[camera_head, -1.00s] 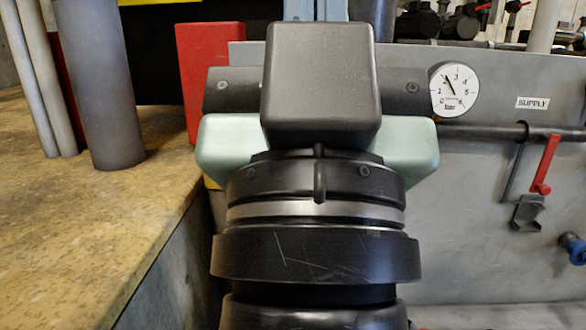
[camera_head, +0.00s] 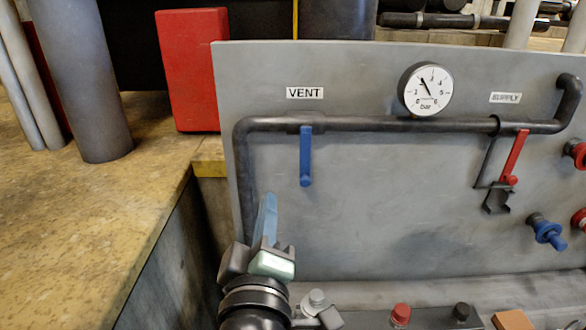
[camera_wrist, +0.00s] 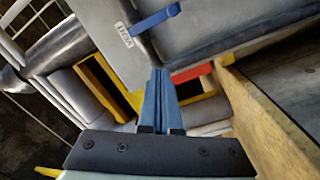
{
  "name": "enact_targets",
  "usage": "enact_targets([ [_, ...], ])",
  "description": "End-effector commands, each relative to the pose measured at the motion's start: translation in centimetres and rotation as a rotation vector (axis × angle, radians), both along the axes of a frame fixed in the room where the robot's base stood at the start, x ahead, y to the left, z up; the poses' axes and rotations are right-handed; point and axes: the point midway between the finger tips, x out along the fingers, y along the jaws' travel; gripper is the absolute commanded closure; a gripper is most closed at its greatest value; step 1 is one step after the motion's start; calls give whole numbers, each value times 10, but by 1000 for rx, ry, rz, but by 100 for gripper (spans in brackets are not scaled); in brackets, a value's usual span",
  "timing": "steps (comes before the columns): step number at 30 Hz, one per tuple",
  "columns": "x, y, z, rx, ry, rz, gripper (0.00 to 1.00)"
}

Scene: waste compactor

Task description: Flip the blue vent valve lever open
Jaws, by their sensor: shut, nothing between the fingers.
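The blue vent valve lever (camera_head: 306,156) hangs straight down from the horizontal dark pipe (camera_head: 400,124), under the VENT label (camera_head: 304,93). In the wrist view the blue lever (camera_wrist: 155,20) shows near the top, beside the VENT label (camera_wrist: 124,34). My gripper (camera_head: 269,198) has blue fingers, shut and empty, pointing up. In the head view it is below and left of the lever, with a visible gap. In the wrist view my shut fingertips (camera_wrist: 160,72) point towards the lever, apart from it.
A red supply lever (camera_head: 515,157) hangs at right with a grey bracket (camera_head: 497,198) by its lower end. A gauge (camera_head: 425,90) sits above the pipe. Blue (camera_head: 547,232) and red knobs are at far right. A red block (camera_head: 188,70) stands behind left.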

Motion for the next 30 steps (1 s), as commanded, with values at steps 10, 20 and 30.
enact_targets([
  [10,0,2,-19,-76,49,-4,100],
  [20,20,1,-16,-74,49,-5,100],
  [30,77,0,-15,-73,47,-4,100],
])
